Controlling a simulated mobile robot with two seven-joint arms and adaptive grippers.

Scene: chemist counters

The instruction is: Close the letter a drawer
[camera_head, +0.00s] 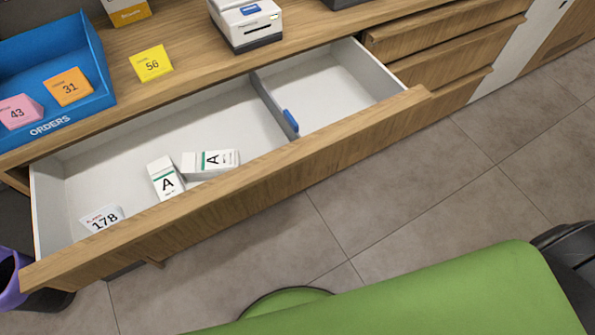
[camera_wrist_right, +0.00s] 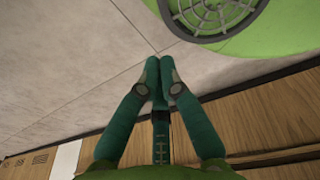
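The letter A drawer is a wide wooden-fronted drawer (camera_head: 235,181) with white inner walls, pulled well out from the counter in the head view. Inside it lie two white boxes marked "A", one (camera_head: 165,178) tilted and one (camera_head: 210,162) on its side, and a white "178" card or box (camera_head: 102,218) in the near left corner. A grey divider with a blue tab (camera_head: 291,121) splits the drawer. My right gripper (camera_wrist_right: 159,67) shows in the right wrist view, its green fingers together and nothing between them. My left gripper is not in view.
The counter top holds a blue "ORDERS" tray (camera_head: 93,84), a yellow "56" card (camera_head: 151,63) and a white printer (camera_head: 245,22). Other drawers (camera_head: 440,50) at the right are shut. Clear tiled floor (camera_head: 400,185) lies in front. A purple object (camera_head: 10,285) shows at the left edge.

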